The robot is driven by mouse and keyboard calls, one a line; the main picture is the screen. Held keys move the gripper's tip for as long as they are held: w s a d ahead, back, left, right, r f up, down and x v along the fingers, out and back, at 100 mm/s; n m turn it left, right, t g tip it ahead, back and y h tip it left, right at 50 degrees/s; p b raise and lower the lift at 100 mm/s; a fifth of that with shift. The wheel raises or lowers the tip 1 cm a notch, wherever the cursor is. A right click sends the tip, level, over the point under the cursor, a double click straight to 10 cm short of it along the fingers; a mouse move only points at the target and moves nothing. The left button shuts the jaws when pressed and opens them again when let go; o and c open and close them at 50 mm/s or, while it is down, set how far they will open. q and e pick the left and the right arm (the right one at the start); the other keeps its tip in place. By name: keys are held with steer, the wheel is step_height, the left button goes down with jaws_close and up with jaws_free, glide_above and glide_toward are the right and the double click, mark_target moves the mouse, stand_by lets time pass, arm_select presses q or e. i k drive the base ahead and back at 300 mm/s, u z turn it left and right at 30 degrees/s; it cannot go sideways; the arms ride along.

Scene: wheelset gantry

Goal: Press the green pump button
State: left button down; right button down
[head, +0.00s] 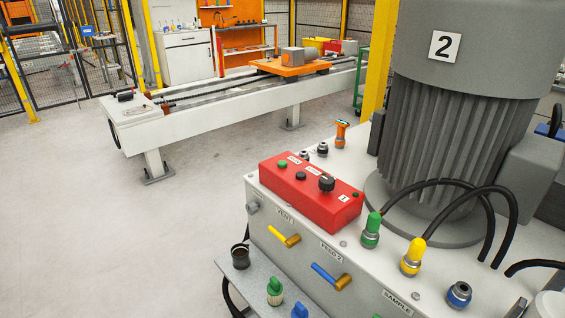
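A red control box (308,190) sits on top of the white cabinet, right of the picture's middle. A green button (283,163) is at its far left end. Beside it are a black button (300,176) and a black rotary knob (327,183). A small green spot, perhaps a lamp, is at the box's right end. Small white labels lie behind the buttons, too small to read surely; a plate marked 1 is at the front right. Neither of my grippers shows in the head view. Nothing covers the green button.
A big grey motor (432,130) marked 2 stands behind the box, with black hoses and green and yellow connectors (413,256). Yellow and blue valve handles (327,275) stick out from the cabinet front. A grey shelf holds a dark cup (240,256). Open floor lies left.

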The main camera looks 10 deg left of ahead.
mark_target(281, 164)
steer(key=u, duration=1.45)
steer(key=i, duration=0.95)
steer(key=z, duration=2.6)
